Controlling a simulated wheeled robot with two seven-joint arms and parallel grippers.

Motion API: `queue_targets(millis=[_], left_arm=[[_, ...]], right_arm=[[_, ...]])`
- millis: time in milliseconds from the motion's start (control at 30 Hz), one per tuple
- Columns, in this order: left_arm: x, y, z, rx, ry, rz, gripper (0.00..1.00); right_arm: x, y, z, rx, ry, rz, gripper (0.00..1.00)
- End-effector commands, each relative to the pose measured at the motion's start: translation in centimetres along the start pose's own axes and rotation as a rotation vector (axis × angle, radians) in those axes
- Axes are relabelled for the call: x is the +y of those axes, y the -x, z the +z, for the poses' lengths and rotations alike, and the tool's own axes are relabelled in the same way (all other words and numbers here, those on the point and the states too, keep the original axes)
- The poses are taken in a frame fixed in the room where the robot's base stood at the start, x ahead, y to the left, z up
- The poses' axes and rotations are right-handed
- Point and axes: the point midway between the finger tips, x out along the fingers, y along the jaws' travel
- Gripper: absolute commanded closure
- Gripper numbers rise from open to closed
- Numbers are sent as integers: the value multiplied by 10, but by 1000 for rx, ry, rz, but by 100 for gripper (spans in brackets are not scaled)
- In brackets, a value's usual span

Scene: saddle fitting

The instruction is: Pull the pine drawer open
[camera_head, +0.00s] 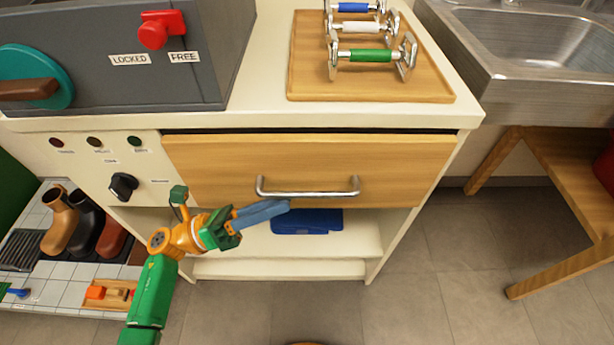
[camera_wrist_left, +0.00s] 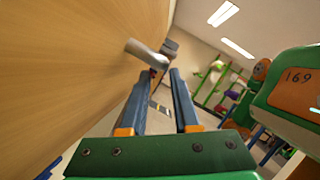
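The pine drawer (camera_head: 225,165) is in the cabinet under the worktop. A thin dark gap runs along its top edge, and I cannot tell whether it stands slightly out. Its silver bar handle (camera_head: 310,194) is low on the front. My left gripper (camera_head: 286,206) is just below the left part of the handle, blue fingers pointing right. In the left wrist view the fingers (camera_wrist_left: 163,76) are apart with nothing between them. The handle (camera_wrist_left: 148,54) is just past their tips, beside the drawer front (camera_wrist_left: 70,70). My right gripper is not in view.
An open shelf (camera_head: 340,240) under the drawer holds a blue object (camera_head: 308,221). A wooden board (camera_head: 430,91) with several coloured-grip handles lies on the worktop. A grey machine (camera_head: 205,80) stands left. A wooden stool or table (camera_head: 560,160) is right. The floor before the drawer is clear.

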Motion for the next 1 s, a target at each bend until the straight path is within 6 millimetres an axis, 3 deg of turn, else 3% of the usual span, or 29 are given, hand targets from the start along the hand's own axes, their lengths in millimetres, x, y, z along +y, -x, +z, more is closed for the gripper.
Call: queue_targets(millis=[100, 300, 567, 700, 1000], left_arm=[[-3, -26, 4, -4, 1, -4, 70], [-2, -56, 2, -3, 3, -2, 70], [0, -61, 1, -2, 3, 0, 70], [0, -60, 1, -2, 3, 0, 100], [0, -60, 1, -2, 3, 0, 100]], right_arm=[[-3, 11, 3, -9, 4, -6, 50], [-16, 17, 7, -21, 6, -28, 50], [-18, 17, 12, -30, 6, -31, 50], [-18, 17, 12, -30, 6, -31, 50], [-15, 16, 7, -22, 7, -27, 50]])
